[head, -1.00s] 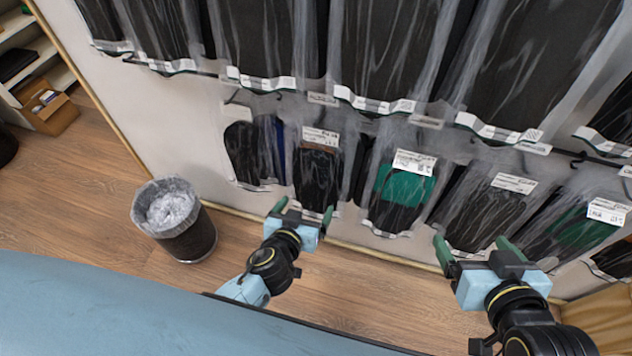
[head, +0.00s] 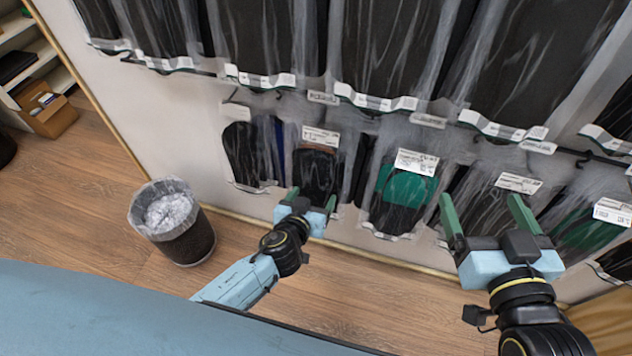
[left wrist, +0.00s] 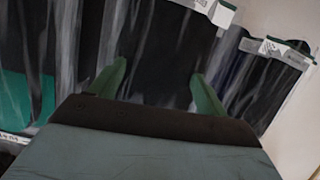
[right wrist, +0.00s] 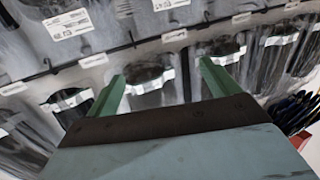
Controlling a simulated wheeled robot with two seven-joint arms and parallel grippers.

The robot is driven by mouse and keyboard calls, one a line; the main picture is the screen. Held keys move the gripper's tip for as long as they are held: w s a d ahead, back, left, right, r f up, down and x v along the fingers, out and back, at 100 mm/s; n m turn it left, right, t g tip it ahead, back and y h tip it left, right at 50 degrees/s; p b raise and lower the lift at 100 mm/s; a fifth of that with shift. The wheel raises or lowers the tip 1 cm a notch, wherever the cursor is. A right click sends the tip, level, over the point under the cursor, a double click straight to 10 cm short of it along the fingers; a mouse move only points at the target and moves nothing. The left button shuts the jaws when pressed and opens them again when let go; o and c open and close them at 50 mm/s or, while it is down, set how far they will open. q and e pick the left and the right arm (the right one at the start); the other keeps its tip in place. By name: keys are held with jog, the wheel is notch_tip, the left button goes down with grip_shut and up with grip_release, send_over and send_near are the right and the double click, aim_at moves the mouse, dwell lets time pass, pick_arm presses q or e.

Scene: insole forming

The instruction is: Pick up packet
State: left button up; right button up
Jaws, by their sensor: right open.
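Clear packets with dark insoles hang in rows on the wall. In the head view, the lower row has a black packet with a brown top band (head: 318,172), a green-and-black packet (head: 403,190) and a black packet at the left (head: 247,153). My left gripper (head: 311,197) is open in front of the lower end of the brown-banded packet. In the left wrist view its fingers (left wrist: 160,85) stand apart before a dark packet (left wrist: 165,50). My right gripper (head: 482,210) is open and empty before the lower right packets. In the right wrist view its fingers (right wrist: 160,85) are spread, with packets behind.
A bin with a clear liner (head: 178,225) stands on the wooden floor at left. A cardboard box (head: 48,115) sits by shelves at far left. Larger packets (head: 380,50) hang in the upper row. A blue surface (head: 120,310) fills the lower left.

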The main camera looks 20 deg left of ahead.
pick_arm(q)
jog(key=c, duration=0.7)
jog(key=shift+r, duration=0.1)
pick_arm(e)
jog(key=shift+f, duration=0.1)
